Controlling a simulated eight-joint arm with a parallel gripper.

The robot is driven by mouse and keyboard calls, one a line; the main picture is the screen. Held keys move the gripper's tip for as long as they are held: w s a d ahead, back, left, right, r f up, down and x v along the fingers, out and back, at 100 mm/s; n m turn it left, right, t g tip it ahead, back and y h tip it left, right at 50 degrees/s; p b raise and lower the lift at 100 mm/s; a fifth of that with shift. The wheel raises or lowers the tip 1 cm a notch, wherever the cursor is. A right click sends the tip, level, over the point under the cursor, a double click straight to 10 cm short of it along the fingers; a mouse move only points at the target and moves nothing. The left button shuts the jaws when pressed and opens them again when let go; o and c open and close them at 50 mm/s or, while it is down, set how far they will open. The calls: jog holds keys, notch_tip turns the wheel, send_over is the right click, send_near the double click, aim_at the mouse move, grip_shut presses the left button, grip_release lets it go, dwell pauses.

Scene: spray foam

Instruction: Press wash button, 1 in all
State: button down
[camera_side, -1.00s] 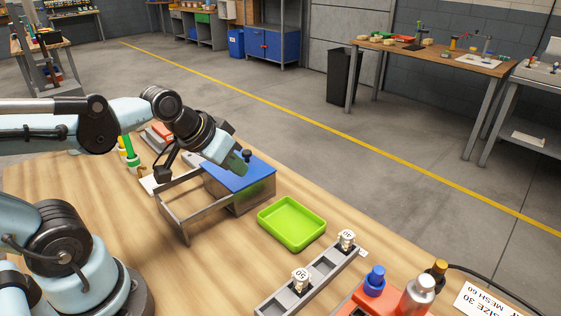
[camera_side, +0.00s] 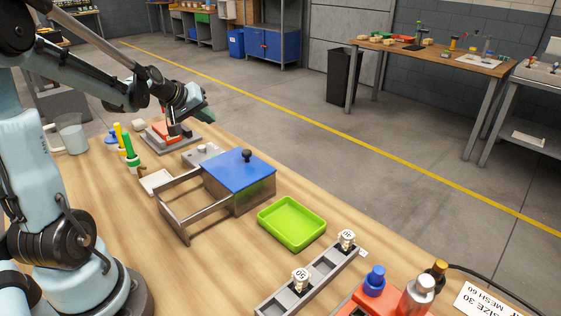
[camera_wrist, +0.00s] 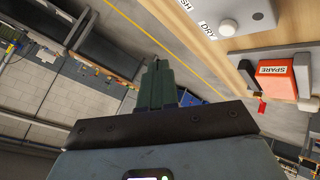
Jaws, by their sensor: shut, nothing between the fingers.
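The grey control panel (camera_side: 203,154) stands on the wooden table behind the blue-lidded box, with a pale round button on it. In the wrist view the panel (camera_wrist: 245,12) is at the top right edge, cut off by the frame. A pale button (camera_wrist: 228,27) sits beside the label DRY. Letters "SH" of another label show at the top edge; the button beside that label is out of frame. My gripper (camera_side: 207,114) is shut and empty, in the air beyond the panel toward the table's far edge. Its closed green fingers also show in the wrist view (camera_wrist: 157,75).
A red block (camera_wrist: 274,80) marked SPARE sits on a grey base near the panel. The blue-lidded box (camera_side: 240,170) with a metal frame is in front of the panel. A green tray (camera_side: 292,222), a slotted rack (camera_side: 308,281) and upright markers (camera_side: 128,147) stand around it.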

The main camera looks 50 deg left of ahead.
jog(key=shift+a+f, duration=0.1)
dwell(0.3)
jog(key=shift+f, duration=4.3)
jog(key=shift+f, duration=0.1)
jog(key=shift+f, duration=0.35)
jog(key=shift+f, duration=0.5)
jog(key=shift+r, duration=0.95)
